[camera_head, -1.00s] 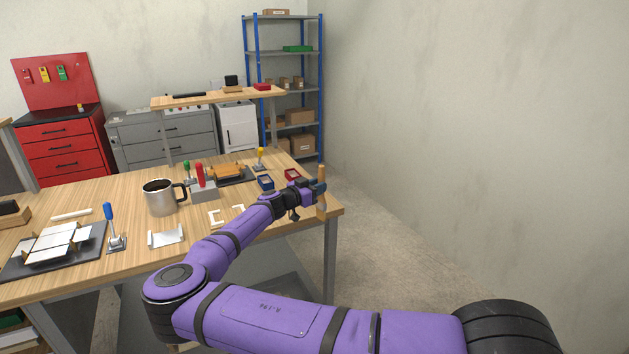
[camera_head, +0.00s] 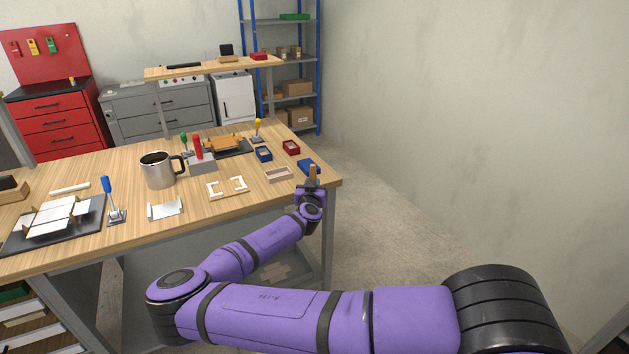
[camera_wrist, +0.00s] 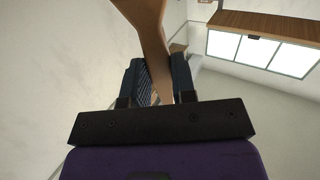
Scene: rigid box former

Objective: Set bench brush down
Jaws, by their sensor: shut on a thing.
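My gripper (camera_head: 311,188) is at the right front corner of the wooden workbench (camera_head: 215,206). It is shut on the bench brush (camera_head: 314,173), of which a tan wooden part shows upright above the jaws. In the wrist view the brown wooden part (camera_wrist: 147,22) runs up from between the two dark blue fingers of my gripper (camera_wrist: 160,82). The bristles cannot be made out. I cannot tell whether the brush touches the bench top.
A blue item (camera_head: 305,164) shows right behind the brush. A cream box (camera_head: 278,174), a red box (camera_head: 291,147) and a blue box (camera_head: 264,154) stand close to the left. A steel mug (camera_head: 158,171) and clamps stand further left. The bench's right edge is close.

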